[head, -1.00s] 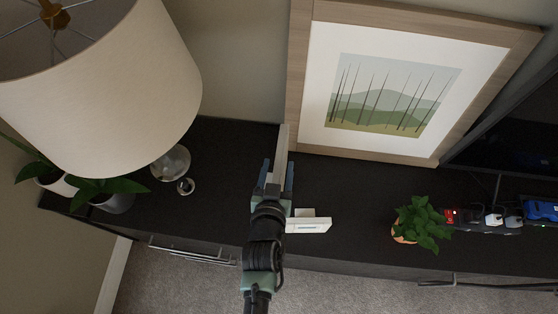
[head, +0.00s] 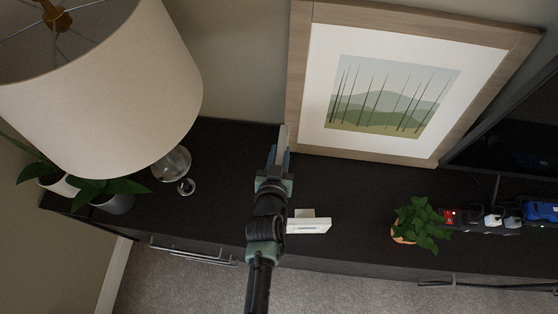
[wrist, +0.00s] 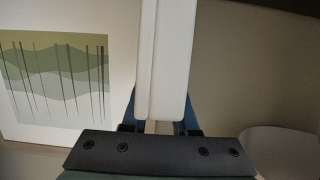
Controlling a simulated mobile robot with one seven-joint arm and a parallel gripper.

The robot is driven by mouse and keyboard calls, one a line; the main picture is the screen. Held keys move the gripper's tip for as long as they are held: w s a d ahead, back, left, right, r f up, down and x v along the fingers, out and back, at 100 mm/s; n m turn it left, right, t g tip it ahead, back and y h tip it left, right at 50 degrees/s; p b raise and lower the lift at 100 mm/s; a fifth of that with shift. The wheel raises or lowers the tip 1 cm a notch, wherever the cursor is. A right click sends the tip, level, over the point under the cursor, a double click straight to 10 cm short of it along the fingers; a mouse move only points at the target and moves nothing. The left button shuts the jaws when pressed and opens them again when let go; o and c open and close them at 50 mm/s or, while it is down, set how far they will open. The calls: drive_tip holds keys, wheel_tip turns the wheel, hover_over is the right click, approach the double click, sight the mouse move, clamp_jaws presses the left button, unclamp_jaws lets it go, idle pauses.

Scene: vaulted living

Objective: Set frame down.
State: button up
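A narrow pale frame (head: 284,140), seen edge-on, stands out from the tip of my gripper (head: 277,160) above the back of the dark cabinet. In the wrist view the frame (wrist: 168,60) is a long white slab reaching down between my blue fingers (wrist: 162,118), which show at both its sides and look shut on it. Its face is not seen. Whether its lower edge touches the cabinet top is hidden. A large wood-framed landscape picture (head: 310,80) leans on the wall just right of it, also seen in the wrist view (wrist: 60,124).
The dark cabinet top (head: 345,185) is clear between the white box (head: 308,226) and the large picture. A lamp (head: 120,90) and potted plants (head: 110,196) stand left.

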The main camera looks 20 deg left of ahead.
clamp_jaws()
idle(0.4)
idle(0.6)
